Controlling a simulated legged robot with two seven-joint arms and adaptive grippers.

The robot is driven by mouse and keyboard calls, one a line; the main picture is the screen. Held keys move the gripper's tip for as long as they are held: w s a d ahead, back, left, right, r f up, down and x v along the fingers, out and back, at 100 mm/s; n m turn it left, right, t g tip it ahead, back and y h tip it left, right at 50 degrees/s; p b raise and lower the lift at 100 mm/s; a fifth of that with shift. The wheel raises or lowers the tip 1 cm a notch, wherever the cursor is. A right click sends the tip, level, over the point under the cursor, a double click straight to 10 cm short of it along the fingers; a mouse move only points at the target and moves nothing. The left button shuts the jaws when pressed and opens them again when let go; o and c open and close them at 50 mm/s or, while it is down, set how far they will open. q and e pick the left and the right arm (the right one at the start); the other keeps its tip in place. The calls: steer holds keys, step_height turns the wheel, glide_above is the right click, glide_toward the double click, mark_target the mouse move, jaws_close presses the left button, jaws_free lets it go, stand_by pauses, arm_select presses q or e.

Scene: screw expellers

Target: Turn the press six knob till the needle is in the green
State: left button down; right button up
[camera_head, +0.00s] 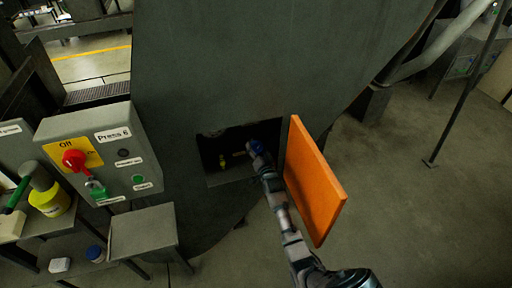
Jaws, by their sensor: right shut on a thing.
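My right arm reaches up from the bottom into a square opening (213,181) in the large grey-green press body. My right gripper (260,158) is at the opening's right side, shut on a small blue part that looks like the knob (255,147). The fingers and the arm partly hide it. Small yellow parts (222,161) show in the dark opening to its left. No gauge needle or green zone can be made out. The grey control box (112,155) to the left is labelled "Press 6". My left gripper is not in view.
An orange door panel (314,182) stands open close to the right of my arm. The control box carries a red switch (74,160) on a yellow plate. A grey table (143,231) and a yellow container (48,200) stand at left. Open floor lies to the right.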

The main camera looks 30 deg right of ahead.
steer(key=shift+d+r+m, duration=0.2)
steer(key=shift+r+m, duration=0.25)
steer(key=shift+m, duration=0.25)
steer(key=o, duration=1)
steer(key=shift+c, duration=0.2)
steer(key=shift+o, duration=0.9)
steer(key=shift+s, duration=0.1)
steer(key=shift+d+f, duration=0.1)
steer(key=shift+f, duration=0.1)
steer(key=shift+f, duration=0.1)
steer(key=shift+s, duration=0.1)
